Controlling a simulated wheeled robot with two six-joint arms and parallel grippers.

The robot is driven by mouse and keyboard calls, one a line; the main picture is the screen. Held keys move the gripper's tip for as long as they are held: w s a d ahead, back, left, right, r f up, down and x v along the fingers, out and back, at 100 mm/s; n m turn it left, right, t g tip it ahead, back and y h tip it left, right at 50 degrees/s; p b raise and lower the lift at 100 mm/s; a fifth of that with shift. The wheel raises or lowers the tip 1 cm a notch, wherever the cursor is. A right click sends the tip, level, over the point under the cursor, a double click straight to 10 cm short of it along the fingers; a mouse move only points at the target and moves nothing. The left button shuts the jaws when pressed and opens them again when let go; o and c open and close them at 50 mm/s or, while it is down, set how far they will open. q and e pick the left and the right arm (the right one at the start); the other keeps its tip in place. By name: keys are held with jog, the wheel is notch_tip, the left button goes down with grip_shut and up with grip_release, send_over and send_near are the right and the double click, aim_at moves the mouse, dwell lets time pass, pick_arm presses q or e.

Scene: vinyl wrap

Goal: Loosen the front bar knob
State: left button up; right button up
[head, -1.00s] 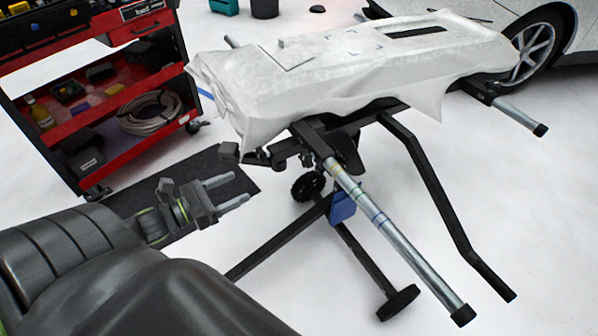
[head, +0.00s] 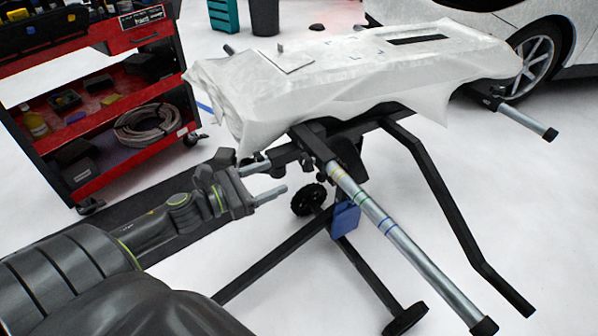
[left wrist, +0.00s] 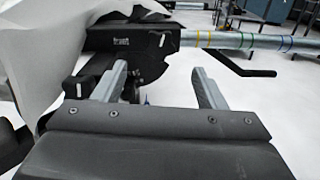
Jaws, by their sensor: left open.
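The front bar (head: 400,238) is a silver tube with coloured bands and a black end cap. It slides into a black clamp block under the draped panel. In the left wrist view the fingers (left wrist: 159,70) are well apart. My right gripper is out of view.
A white-covered panel (head: 340,75) lies on the black stand, its cloth hanging near my left gripper. A bent black bar (head: 440,195) and stand legs with wheels (head: 308,198) are close by. A red tool cart (head: 110,165) stands left, a car (head: 560,45) behind right.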

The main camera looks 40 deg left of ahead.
aim_at(303, 165)
pick_arm(q)
jog(key=p+x, duration=0.3)
jog(key=x, duration=0.3)
jog(key=shift+w+d+r, duration=0.15)
jog(key=shift+w+r, duration=0.05)
jog(key=shift+w, duration=0.2)
jog(key=shift+x, duration=0.75)
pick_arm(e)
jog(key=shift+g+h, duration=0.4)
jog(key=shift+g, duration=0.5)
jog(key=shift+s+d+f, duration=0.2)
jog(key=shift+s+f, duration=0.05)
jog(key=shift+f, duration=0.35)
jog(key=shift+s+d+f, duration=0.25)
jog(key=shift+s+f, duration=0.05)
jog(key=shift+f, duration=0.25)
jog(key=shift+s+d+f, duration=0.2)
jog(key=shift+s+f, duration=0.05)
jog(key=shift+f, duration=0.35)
pick_arm(q)
jog(key=shift+f, duration=0.2)
jog(key=c, duration=1)
